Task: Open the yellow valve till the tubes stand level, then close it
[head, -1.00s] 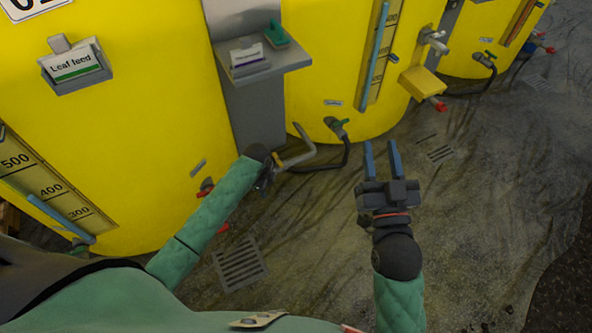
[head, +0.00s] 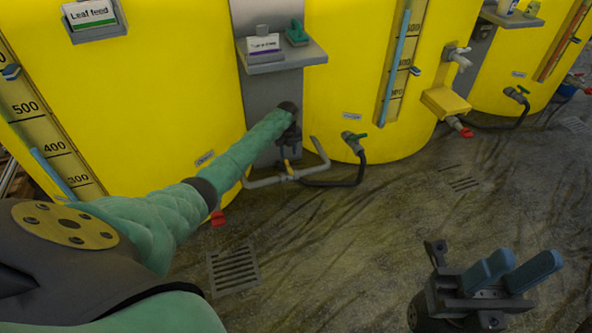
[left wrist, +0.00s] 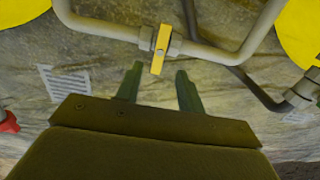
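The yellow valve handle (head: 286,166) sits on a grey pipe (head: 262,181) low between the left and middle yellow tanks. In the left wrist view the handle (left wrist: 161,42) stands crosswise to the pipe. My left gripper (left wrist: 159,72) is open, its fingertips just short of the handle, with nothing between them. In the head view its fingers are mostly hidden by my arm. The left tank's sight tube (head: 52,172) shows blue low on its scale. The middle tank's tube (head: 401,45) shows blue much higher on its scale. My right gripper (head: 524,264) is open and empty at lower right.
A grey shelf (head: 283,57) with a card holder and a green item juts out above the valve. A red tap (head: 218,218) is at lower left. Floor drains (head: 234,270) lie in open wet floor.

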